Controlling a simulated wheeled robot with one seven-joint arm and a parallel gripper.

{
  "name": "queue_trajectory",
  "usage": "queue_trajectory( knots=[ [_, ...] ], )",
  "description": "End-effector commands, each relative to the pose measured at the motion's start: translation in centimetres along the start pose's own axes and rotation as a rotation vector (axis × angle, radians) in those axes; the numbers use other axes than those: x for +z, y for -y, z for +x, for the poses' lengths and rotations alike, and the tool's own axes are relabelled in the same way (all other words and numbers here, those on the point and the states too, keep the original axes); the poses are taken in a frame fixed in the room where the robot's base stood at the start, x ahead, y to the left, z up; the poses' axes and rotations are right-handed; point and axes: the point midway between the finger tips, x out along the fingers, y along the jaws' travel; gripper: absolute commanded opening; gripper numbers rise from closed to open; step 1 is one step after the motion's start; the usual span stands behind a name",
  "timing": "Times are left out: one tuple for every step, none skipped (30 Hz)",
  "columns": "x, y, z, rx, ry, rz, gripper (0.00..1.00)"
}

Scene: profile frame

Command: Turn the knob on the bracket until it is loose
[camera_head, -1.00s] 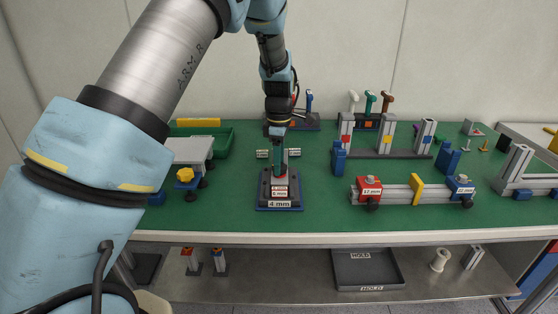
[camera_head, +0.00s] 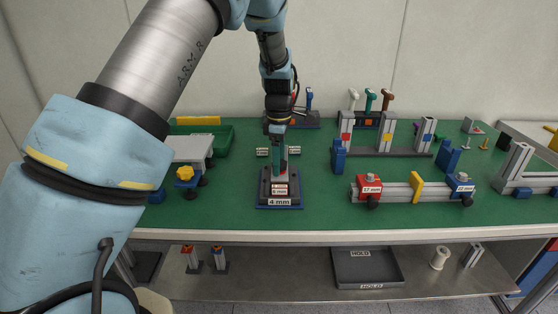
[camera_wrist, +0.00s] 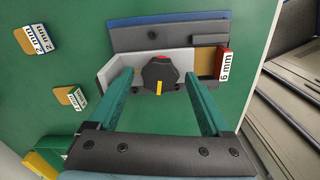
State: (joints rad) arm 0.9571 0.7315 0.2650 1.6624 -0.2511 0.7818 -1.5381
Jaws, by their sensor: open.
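The bracket (camera_wrist: 205,58) is a pale grey angled piece on a dark and blue base in the wrist view. A black lobed knob (camera_wrist: 159,75) with a yellow mark and a bit of red behind it sits at its middle. My gripper (camera_wrist: 157,80) is open, with one teal finger on each side of the knob and visible gaps between. I cannot tell how deep the fingertips reach along the knob.
Small labelled blocks lie beside the fixture, one marked 2 mm (camera_wrist: 36,40). A rail with a red clamp (camera_head: 369,186) and a blue clamp (camera_head: 460,185) stands to the right. Green tabletop is clear in front.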

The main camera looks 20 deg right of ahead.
Motion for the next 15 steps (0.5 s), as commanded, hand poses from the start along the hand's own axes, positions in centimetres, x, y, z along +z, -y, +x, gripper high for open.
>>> queue_trajectory(
  knots=[
    [0.0, -0.1, -0.3, 0.002, 0.0, 0.0, 0.82],
    [0.0, -0.1, -0.5, 0.002, 0.0, 0.0, 0.82],
    [0.0, -0.1, -0.9, 0.002, 0.0, 0.0, 0.82],
    [0.0, -0.1, -1.3, 0.004, 0.0, 0.0, 0.82],
    [0.0, -0.1, -1.8, 0.005, 0.0, 0.0, 0.82],
    [0.0, -0.1, -2.5, 0.004, 0.0, 0.0, 0.82],
    [0.0, -0.1, -3.0, 0.006, 0.0, 0.001, 0.82],
    [0.1, -0.1, -3.7, 0.006, 0.001, 0.001, 0.82],
    [0.1, -0.1, -4.5, 0.006, 0.001, 0.002, 0.82],
    [0.1, -0.1, -5.1, 0.005, 0.001, 0.002, 0.82],
    [0.1, -0.1, -5.7, 0.006, 0.001, 0.001, 0.82],
    [0.1, -0.1, -6.5, 0.005, 0.001, 0.001, 0.82],
    [0.1, -0.1, -7.1, 0.006, 0.001, 0.001, 0.82],
    [0.0, -0.1, -7.6, 0.005, 0.001, 0.001, 0.82],
    [0.0, -0.1, -8.2, 0.005, 0.001, 0.001, 0.82]
  ],
)
